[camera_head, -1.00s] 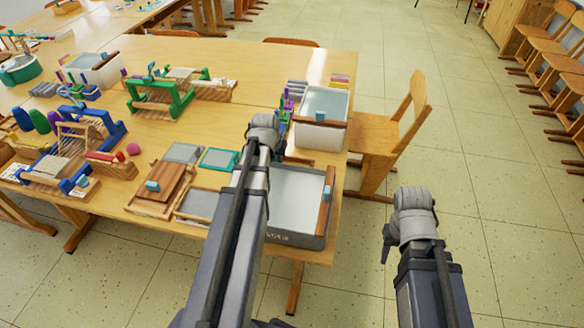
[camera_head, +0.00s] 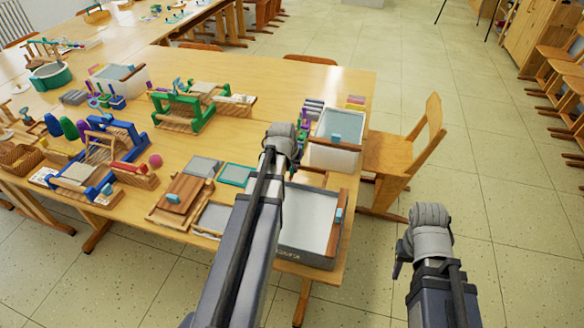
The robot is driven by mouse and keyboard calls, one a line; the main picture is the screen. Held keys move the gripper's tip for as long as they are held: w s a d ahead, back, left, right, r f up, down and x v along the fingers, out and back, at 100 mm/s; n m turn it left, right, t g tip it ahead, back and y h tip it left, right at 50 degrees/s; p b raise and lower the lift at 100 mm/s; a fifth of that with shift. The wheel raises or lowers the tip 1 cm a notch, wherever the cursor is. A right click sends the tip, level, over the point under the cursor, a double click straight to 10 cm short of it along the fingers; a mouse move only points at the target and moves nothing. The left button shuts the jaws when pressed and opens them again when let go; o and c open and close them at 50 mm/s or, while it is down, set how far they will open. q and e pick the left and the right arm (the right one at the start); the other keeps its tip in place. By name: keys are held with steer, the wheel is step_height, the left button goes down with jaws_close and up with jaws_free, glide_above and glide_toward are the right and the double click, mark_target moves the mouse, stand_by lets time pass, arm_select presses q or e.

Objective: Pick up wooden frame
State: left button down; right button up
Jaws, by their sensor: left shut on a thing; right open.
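My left gripper (camera_head: 283,150) is over the table's right part, between the white tub and the grey tub. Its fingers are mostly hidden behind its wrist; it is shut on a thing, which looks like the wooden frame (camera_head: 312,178). Only a wooden edge shows just right of the gripper, and I cannot tell whether it is clear of the table. Another wood-edged mesh screen (camera_head: 213,217) lies flat to the left, partly behind my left arm. My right gripper (camera_head: 402,262) is open and empty, over the floor to the right of the table.
A white tub (camera_head: 334,157) stands behind the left gripper, and a grey tub (camera_head: 305,256) stands at the table's front right corner. Wooden boards (camera_head: 180,200), a teal-edged screen (camera_head: 235,175) and small looms crowd the left. A wooden chair (camera_head: 405,155) stands right of the table.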

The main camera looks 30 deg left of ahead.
step_height(320, 180, up, 13)
steer(key=p, duration=1.2)
